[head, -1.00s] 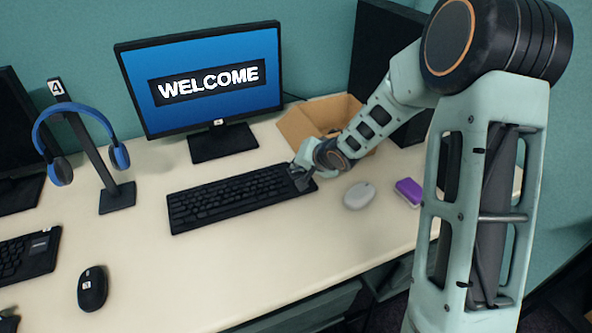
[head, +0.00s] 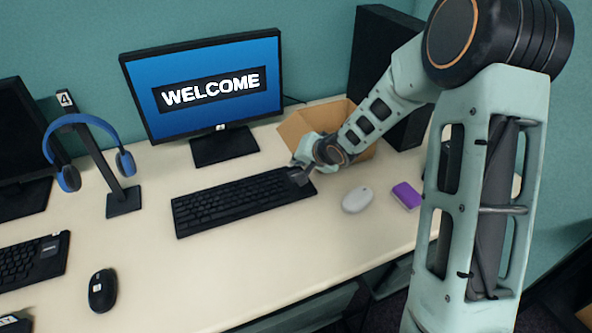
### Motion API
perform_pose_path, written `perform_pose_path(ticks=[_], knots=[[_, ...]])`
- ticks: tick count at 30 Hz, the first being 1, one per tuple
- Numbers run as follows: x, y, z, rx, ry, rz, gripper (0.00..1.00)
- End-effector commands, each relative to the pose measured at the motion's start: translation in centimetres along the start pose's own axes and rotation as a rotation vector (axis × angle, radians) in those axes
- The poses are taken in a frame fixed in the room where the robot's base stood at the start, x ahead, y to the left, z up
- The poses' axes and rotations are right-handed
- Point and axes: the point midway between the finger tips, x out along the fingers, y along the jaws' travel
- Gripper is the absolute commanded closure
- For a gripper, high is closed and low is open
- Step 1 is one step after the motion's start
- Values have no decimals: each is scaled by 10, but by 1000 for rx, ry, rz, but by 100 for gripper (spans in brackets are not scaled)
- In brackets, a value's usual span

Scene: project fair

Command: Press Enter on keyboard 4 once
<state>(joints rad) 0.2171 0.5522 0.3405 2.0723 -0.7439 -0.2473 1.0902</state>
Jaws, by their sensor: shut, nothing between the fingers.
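A black keyboard (head: 235,203) lies on the cream desk in front of a monitor (head: 205,88) showing WELCOME on blue. A small white label on the monitor's lower bezel is too small to read surely. My gripper (head: 299,177) is shut and empty, fingers pointing down at the right end of this keyboard. It covers some keys there. I cannot tell whether the fingertips touch a key or hover just above. The Enter key cannot be made out. A second black keyboard (head: 28,262) is partly in view at the left edge.
A grey mouse (head: 357,199) and a purple object (head: 407,195) lie right of the keyboard. An open cardboard box (head: 295,130) stands behind my gripper. Blue headphones (head: 84,120) hang on a stand marked 4. A black mouse (head: 102,291) lies at the front left.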

Motion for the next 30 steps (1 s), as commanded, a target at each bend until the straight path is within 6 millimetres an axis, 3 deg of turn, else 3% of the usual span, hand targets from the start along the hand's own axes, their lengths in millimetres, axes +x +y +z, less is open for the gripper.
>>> perform_pose_path(ticks=[7, 30], knots=[[-19, -13, -14, 1, -1, 1, 100], [-18, -13, -13, 0, 0, 0, 100]])
